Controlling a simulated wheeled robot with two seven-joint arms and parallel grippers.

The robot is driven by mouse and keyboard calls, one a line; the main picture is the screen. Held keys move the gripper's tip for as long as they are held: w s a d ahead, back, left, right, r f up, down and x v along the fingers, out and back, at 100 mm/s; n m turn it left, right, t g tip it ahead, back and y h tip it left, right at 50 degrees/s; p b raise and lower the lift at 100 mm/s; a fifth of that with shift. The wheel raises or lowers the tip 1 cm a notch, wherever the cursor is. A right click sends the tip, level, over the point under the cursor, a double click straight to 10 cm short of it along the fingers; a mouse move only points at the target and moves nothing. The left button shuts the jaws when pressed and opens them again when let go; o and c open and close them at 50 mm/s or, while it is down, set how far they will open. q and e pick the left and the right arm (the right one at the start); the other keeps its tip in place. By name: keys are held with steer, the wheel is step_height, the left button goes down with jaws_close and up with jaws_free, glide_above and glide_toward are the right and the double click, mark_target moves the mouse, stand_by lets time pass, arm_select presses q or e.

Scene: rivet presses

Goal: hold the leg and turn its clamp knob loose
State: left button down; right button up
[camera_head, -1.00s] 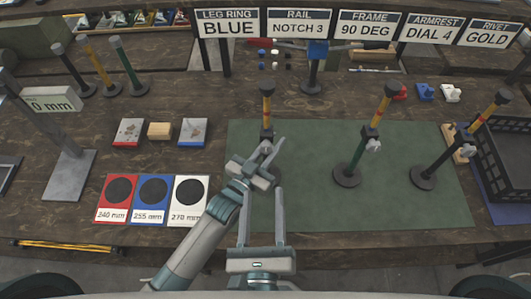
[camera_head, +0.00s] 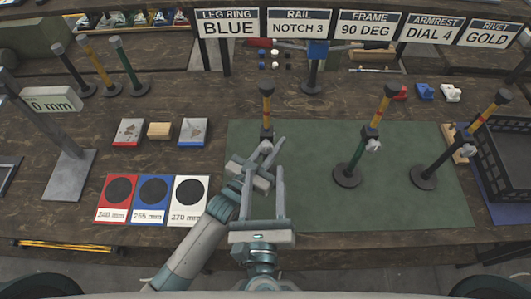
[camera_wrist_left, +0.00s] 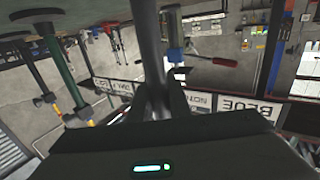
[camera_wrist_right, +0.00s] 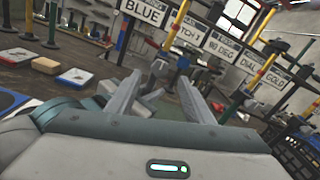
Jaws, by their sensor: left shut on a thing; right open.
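The leg (camera_head: 267,106) with a yellow-and-orange top and dark cap stands upright on the left of the green mat. My left gripper (camera_head: 266,150) is shut on its lower part; in the left wrist view the jaws close around a grey post (camera_wrist_left: 150,50). My right gripper (camera_head: 264,172) is open, just in front of my left gripper, its fingers pointing at the leg. In the right wrist view a grey piece, likely the clamp knob (camera_wrist_right: 158,68), shows between and beyond the open fingers (camera_wrist_right: 160,86). The leg's base is hidden by my grippers.
Two similar legs (camera_head: 376,125) (camera_head: 455,142) with pale knobs stand to the right on the green mat (camera_head: 310,200). A black crate (camera_head: 505,150) is at the far right. Coloured length cards (camera_head: 153,190) and small blocks (camera_head: 160,130) lie to the left.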

mark_target(266, 151)
steer(key=w, duration=0.6)
steer(key=shift+w+d, duration=0.1)
steer(key=shift+w, duration=0.3)
steer(key=c, duration=1.1)
